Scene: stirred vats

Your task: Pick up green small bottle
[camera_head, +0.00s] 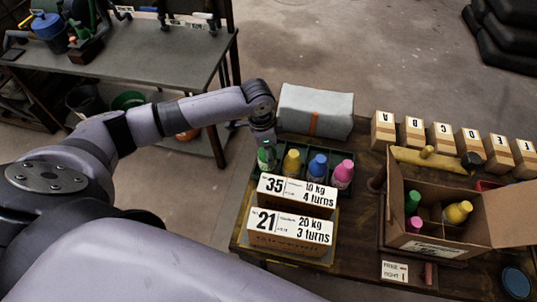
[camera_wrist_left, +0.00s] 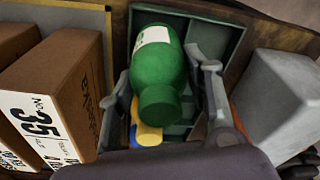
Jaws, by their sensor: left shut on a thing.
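My left gripper (camera_head: 264,136) reaches down over the left end of a row of bottles on the wooden table. It is shut on the green bottle (camera_head: 267,158), which has a white label. In the left wrist view the green bottle (camera_wrist_left: 160,72) lies between the two fingers of the left gripper (camera_wrist_left: 163,82), over a green divided tray (camera_wrist_left: 225,37). Whether it is clear of the tray I cannot tell. My right gripper is not in view.
Yellow (camera_head: 292,163), blue (camera_head: 317,166) and pink (camera_head: 342,174) bottles stand to the right. Cartons marked 35 (camera_head: 297,192) and 21 (camera_head: 290,228) are in front. A grey block (camera_head: 316,110) lies behind. An open box (camera_head: 440,243) at right holds green and yellow bottles.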

